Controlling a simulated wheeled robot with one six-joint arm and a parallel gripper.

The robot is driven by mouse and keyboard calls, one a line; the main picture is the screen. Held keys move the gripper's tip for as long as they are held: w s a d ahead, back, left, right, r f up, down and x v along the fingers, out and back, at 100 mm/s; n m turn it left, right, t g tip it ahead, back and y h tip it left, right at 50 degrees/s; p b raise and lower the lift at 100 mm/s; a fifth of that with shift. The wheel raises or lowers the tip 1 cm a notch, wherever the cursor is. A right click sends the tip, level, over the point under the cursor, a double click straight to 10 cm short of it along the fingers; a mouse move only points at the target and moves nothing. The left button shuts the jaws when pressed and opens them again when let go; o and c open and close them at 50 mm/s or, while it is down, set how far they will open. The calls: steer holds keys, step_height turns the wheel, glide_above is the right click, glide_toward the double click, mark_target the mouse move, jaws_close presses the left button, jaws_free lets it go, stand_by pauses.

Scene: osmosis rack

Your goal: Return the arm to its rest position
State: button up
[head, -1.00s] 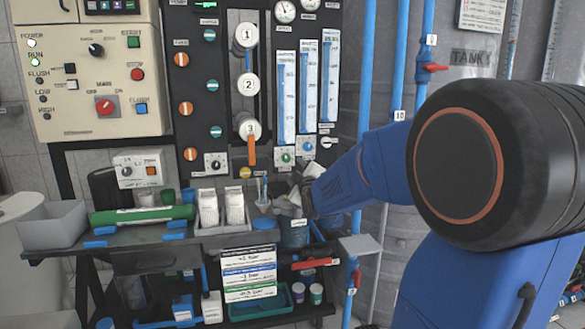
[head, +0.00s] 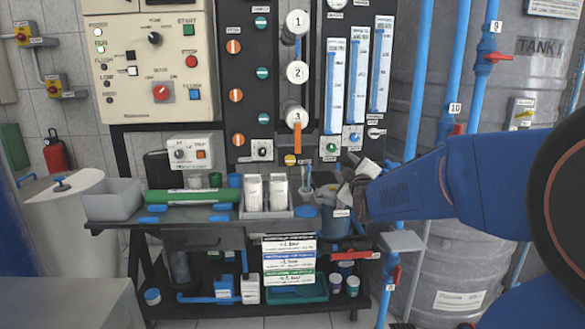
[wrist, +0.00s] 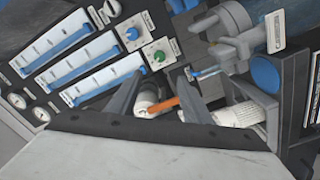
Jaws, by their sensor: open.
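My blue arm comes in from the right in the head view. My gripper (head: 362,183) is at its end, in front of the right end of the bench, small and partly blended with pale items behind it. In the wrist view, my gripper (wrist: 182,92) shows two dark grey fingers spread apart. They are open, and nothing is clearly held. An orange valve handle (wrist: 190,100) and white bottles show beyond and between the fingers. The orange handle (head: 298,140) also hangs below valve 3 in the head view.
The bench (head: 190,236) carries a grey bin (head: 112,200), a green cylinder (head: 185,196) and white packs (head: 253,190). Blue pipes (head: 416,90) and a grey tank (head: 462,240) stand close to my arm on the right. A control box (head: 155,60) is at the upper left.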

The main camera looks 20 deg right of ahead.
steer(key=s+a+f+m+g+y, duration=0.1)
steer(key=s+a+f+g, duration=0.3)
steer(key=s, duration=0.7)
steer(key=s+a+f+m+g+y, duration=0.2)
steer(key=s+a+f+m+g, duration=0.2)
steer(key=s+a+f, duration=0.3)
steer(key=s+a+f+m+g+y, duration=0.2)
steer(key=s+a+f, duration=0.4)
steer(key=s, duration=1.1)
steer(key=f+m+g, duration=0.1)
steer(key=g, duration=0.1)
steer(key=shift+a+g, duration=0.15)
steer(key=shift+g, duration=0.15)
steer(key=shift+f, duration=0.1)
stand_by(0.6)
